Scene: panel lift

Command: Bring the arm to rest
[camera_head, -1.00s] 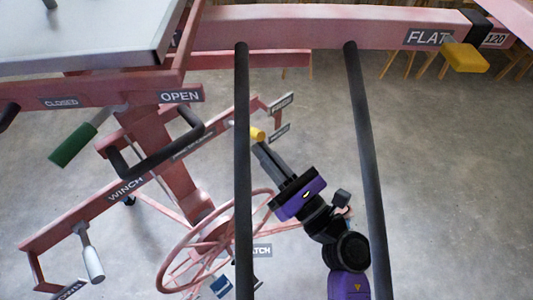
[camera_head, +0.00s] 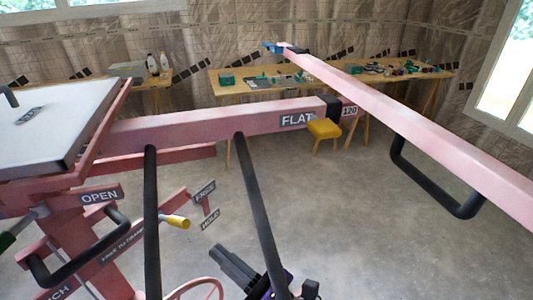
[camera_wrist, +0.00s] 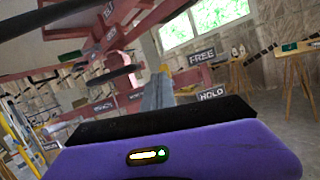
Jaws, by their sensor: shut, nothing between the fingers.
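My gripper (camera_head: 222,256) is low in the head view, its dark fingers pointing up and left. It is shut and empty. The wrist view shows its grey fingers (camera_wrist: 157,92) together beyond my purple housing. In the head view, the pink panel lift's yellow-tipped lever (camera_head: 175,221) lies up and left of the fingertips, with a visible gap. The FREE sign (camera_head: 204,191) and HOLD sign (camera_head: 210,219) are beside the lever. A black bar of the lift partly hides my arm at the bottom edge.
The lift's pink beam (camera_head: 215,124) and black bars (camera_head: 258,205) cross in front of me. A long pink arm (camera_head: 420,125) with a black loop (camera_head: 440,200) runs right. A yellow knob (camera_head: 324,129) is by FLAT. Workbenches (camera_head: 340,82) stand behind. Floor at lower right is clear.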

